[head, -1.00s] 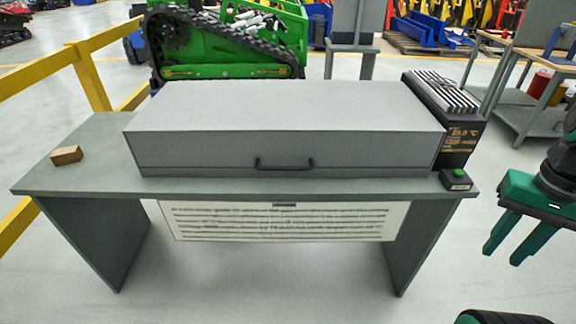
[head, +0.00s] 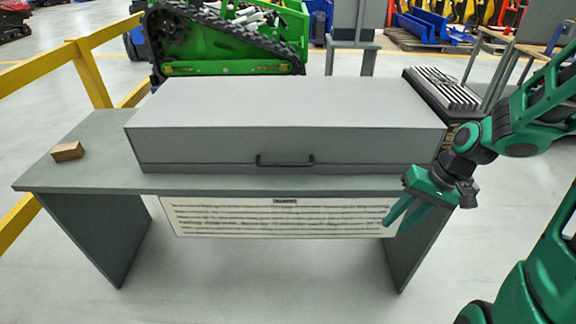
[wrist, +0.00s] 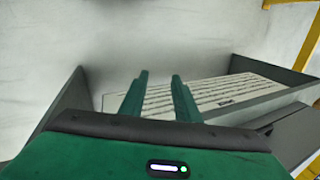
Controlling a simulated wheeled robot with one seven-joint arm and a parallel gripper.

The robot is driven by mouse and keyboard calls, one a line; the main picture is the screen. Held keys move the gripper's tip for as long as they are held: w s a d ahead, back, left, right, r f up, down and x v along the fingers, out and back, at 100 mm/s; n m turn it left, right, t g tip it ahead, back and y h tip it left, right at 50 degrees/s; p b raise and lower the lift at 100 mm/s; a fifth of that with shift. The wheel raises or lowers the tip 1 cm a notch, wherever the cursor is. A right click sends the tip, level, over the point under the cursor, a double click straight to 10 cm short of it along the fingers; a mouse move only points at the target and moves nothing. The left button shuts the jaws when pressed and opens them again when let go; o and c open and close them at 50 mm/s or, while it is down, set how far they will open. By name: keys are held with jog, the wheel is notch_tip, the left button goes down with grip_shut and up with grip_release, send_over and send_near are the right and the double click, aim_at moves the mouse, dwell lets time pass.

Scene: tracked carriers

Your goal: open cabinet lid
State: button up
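The grey cabinet (head: 220,150) is a long low box on the table, its lid (head: 285,103) closed. A dark bar handle (head: 285,161) sits at the middle of its front face. My gripper (head: 393,222) is in front of the table's right front edge, right of and lower than the handle, with its fingers pointing down and left. It touches nothing that I can see. In the wrist view the two green fingers (wrist: 161,90) stand apart with nothing between them. The handle does not clearly show in the wrist view.
A printed white panel (head: 285,217) hangs under the front edge. A yellow rail (head: 90,75) stands at left.

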jog(key=w+a+f+y, duration=0.3)
jog(key=w+a+y, duration=0.15)
jog(key=a, duration=0.35)
jog(key=m+t+y, duration=0.5)
jog(key=t+y, duration=0.2)
send_near(296, 166)
jog(key=x, duration=1.2)
jog(key=shift+a+f, duration=0.1)
jog(key=shift+a, duration=0.15)
grip_shut()
